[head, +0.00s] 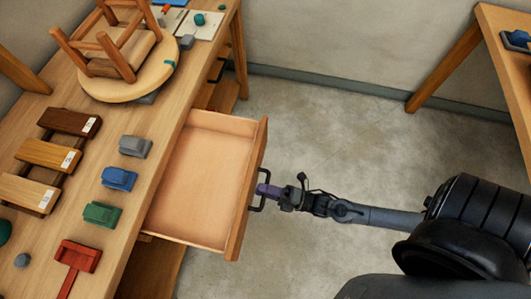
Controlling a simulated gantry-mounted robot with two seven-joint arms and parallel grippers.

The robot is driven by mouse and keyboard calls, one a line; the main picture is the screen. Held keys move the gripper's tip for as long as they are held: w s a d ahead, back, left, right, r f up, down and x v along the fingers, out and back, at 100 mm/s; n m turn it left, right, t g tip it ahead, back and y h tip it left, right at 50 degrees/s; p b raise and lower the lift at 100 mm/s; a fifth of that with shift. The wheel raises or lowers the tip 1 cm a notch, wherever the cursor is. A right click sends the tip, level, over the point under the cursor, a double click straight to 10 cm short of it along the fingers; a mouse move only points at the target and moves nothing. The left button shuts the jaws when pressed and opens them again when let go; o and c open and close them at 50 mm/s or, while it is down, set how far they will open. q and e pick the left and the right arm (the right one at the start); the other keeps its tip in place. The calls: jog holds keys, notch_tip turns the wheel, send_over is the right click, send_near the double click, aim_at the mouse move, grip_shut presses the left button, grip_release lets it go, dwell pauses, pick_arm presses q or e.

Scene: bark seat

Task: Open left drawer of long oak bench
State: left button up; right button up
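The long oak bench (160,95) runs along the left of the head view. One of its drawers (195,180) is pulled well out to the right and looks empty inside. Its front panel (247,190) carries a dark bar handle (257,205). The fingertips are small and partly hidden by the handle. My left gripper is not in view.
On the bench top are an upturned wooden stool (125,75), wooden sample blocks (48,157), and grey, blue (119,179), green and red (77,256) clamp-like tools. Concrete floor (330,150) is clear between the bench and another table (505,50) at the right.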

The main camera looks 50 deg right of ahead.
jog(key=shift+s, duration=0.1)
jog(key=v, duration=1)
jog(key=shift+s+d+p, duration=0.2)
jog(key=shift+s+p, duration=0.1)
jog(key=shift+p, duration=0.15)
